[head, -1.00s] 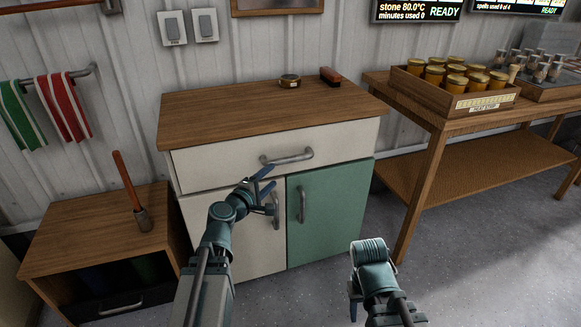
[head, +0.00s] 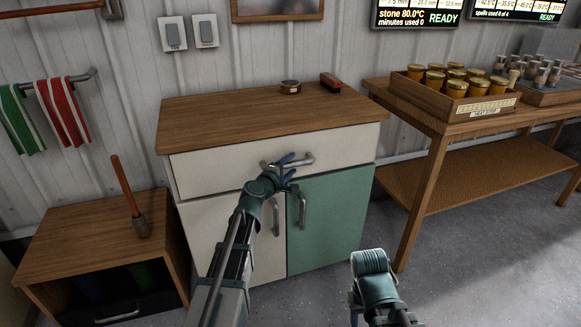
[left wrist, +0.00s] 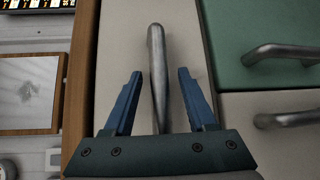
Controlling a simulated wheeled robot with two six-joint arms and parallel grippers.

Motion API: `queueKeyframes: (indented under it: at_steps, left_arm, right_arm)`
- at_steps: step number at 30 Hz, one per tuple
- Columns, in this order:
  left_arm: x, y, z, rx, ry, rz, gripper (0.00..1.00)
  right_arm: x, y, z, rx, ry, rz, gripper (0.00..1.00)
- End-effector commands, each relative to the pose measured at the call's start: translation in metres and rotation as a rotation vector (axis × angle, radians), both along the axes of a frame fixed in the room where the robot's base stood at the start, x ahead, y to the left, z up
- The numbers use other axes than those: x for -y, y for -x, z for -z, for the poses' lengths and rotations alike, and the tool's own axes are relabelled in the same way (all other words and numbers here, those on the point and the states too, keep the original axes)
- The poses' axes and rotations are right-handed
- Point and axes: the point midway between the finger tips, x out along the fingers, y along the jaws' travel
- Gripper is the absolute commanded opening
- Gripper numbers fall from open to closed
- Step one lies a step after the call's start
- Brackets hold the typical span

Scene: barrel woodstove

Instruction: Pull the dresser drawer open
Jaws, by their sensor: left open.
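The dresser (head: 270,115) has a wooden top, a wide white drawer (head: 220,168) and a white and a green door below. The drawer is shut, with a grey bar handle (head: 306,159). My left gripper (head: 284,163) is at the handle, covering its left part in the head view. In the left wrist view the open fingers (left wrist: 156,100) stand on both sides of the handle (left wrist: 157,70), with a gap on each side. My right arm (head: 374,285) is low in front of the green door's right side; its fingers are not clearly seen.
The door handles (head: 302,210) sit just below my left gripper. A low wooden cabinet (head: 95,235) with a hammer-like tool (head: 130,200) stands at left. A wooden table (head: 440,120) with a crate of jars (head: 455,92) stands at right. A tin and a brush lie on the dresser top.

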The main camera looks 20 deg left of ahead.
Motion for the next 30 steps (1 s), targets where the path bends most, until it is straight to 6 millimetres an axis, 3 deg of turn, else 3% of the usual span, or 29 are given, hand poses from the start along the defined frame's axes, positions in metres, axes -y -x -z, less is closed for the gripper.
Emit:
queueKeyframes:
  at_steps: [10, 20, 30]
  left_arm:
    - [0.0007, -0.0028, 0.0003, 0.000, 0.000, 0.000, 0.57]
    - [0.0005, -0.0026, 0.0004, 0.000, 0.000, 0.000, 0.00]
    - [0.0004, -0.0025, 0.0005, 0.000, 0.000, 0.000, 0.00]
  right_arm:
    - [-0.0001, 0.0000, 0.0003, 0.000, 0.000, 0.000, 0.50]
    - [-0.0001, 0.0000, 0.0003, 0.000, 0.000, 0.000, 0.50]
    - [0.0000, 0.0000, 0.0004, 0.000, 0.000, 0.000, 0.50]
